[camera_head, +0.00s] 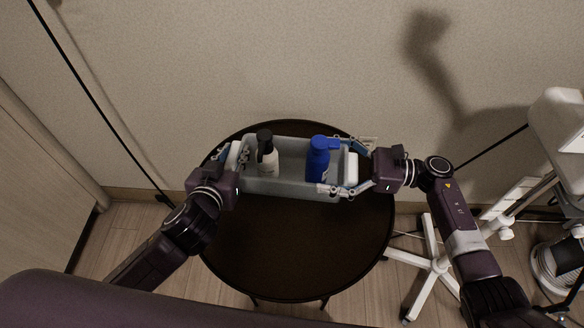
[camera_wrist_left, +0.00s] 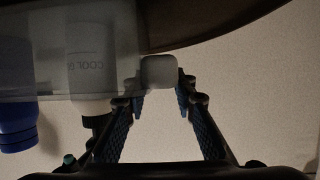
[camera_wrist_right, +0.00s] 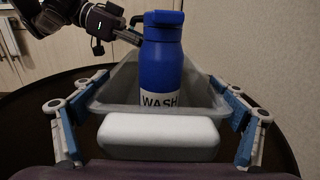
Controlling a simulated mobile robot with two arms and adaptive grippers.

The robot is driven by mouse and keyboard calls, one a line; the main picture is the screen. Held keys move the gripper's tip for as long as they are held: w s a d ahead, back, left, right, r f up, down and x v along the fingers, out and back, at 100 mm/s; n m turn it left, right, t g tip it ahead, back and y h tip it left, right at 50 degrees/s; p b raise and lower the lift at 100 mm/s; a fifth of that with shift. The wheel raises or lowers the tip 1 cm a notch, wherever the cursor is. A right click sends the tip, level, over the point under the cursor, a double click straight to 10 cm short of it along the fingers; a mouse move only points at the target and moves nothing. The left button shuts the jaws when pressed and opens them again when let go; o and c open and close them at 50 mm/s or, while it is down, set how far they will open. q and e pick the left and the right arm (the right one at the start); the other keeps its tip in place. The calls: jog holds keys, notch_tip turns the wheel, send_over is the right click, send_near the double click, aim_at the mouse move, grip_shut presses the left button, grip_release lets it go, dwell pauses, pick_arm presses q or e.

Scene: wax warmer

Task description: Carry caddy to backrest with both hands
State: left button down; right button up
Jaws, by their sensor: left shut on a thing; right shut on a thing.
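The caddy (camera_head: 290,187) is a grey translucent open bin at the far half of the round dark table. I cannot tell whether it rests on the top. It holds a white bottle with a black cap (camera_head: 267,158) at left and a blue "WASH" bottle (camera_head: 318,162) at right, both upright. My left gripper (camera_head: 238,158) is shut on the left white handle, which also shows in the left wrist view (camera_wrist_left: 160,72). My right gripper (camera_head: 350,165) is shut on the right end, its fingers either side of the white handle (camera_wrist_right: 160,136). I cannot identify a backrest.
The round table (camera_head: 300,255) is bare in its near half. A wall (camera_head: 290,60) stands close behind it. At right are a white wheeled stand base (camera_head: 432,265) and a tall white unit (camera_head: 558,120). A wooden panel (camera_head: 40,180) is at left.

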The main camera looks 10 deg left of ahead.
aim_at(327, 150)
pick_arm(q)
jog(key=shift+r, duration=0.2)
pick_arm(e)
jog(key=shift+r, duration=0.2)
pick_arm(q)
notch_tip(327, 150, up, 5)
jog(key=p, duration=0.5)
jog(key=shift+f, duration=0.1)
pick_arm(e)
notch_tip(327, 150, up, 5)
jog(key=shift+f, duration=0.1)
jog(key=shift+w, duration=0.1)
pick_arm(q)
jog(key=c, duration=2.1)
grip_release()
grip_shut()
pick_arm(e)
jog(key=o, duration=0.8)
jog(key=c, duration=1.4)
